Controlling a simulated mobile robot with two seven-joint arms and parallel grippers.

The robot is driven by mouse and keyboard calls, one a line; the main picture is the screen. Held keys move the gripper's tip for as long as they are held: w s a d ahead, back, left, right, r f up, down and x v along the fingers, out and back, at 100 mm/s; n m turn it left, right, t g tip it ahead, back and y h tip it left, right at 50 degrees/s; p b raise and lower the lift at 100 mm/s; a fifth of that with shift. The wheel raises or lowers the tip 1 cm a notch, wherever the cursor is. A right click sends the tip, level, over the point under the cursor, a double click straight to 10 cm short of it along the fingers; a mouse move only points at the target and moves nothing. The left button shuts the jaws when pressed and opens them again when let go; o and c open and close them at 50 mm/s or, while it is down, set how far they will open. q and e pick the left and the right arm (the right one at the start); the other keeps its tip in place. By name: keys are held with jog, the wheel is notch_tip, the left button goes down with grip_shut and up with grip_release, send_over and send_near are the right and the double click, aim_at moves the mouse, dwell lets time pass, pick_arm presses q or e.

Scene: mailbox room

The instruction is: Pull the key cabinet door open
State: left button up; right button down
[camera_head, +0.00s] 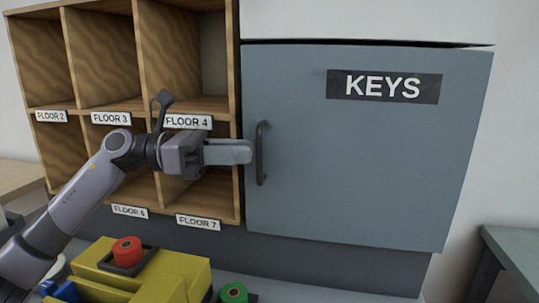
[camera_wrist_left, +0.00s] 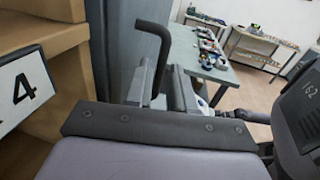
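The grey-blue key cabinet door (camera_head: 360,175) carries a black KEYS sign (camera_head: 384,87). It looks shut or nearly so; I cannot tell exactly. Its dark vertical handle (camera_head: 262,153) is at the door's left edge. My left gripper (camera_head: 246,152) points right, with its fingertips right beside the handle at mid-height. In the left wrist view, the handle (camera_wrist_left: 165,42) rises ahead of the gripper (camera_wrist_left: 160,92), and its lower part runs down between the two fingers, which look apart. Contact with the handle is not clear. My right gripper is out of view.
Wooden pigeonholes (camera_head: 137,105) with floor labels stand directly left of the door, close behind my left arm. Below are a yellow box with a red button (camera_head: 127,251) and a green button (camera_head: 233,293). A table (camera_head: 515,250) stands at the right.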

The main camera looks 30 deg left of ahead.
aim_at(270, 152)
pick_arm(q)
jog(key=p+x, duration=0.1)
jog(key=x, duration=0.4)
jog(key=shift+d+r, duration=0.1)
jog(key=shift+r, duration=0.05)
jog(key=shift+w+d, duration=0.15)
jog(key=shift+d, duration=0.2)
grip_shut()
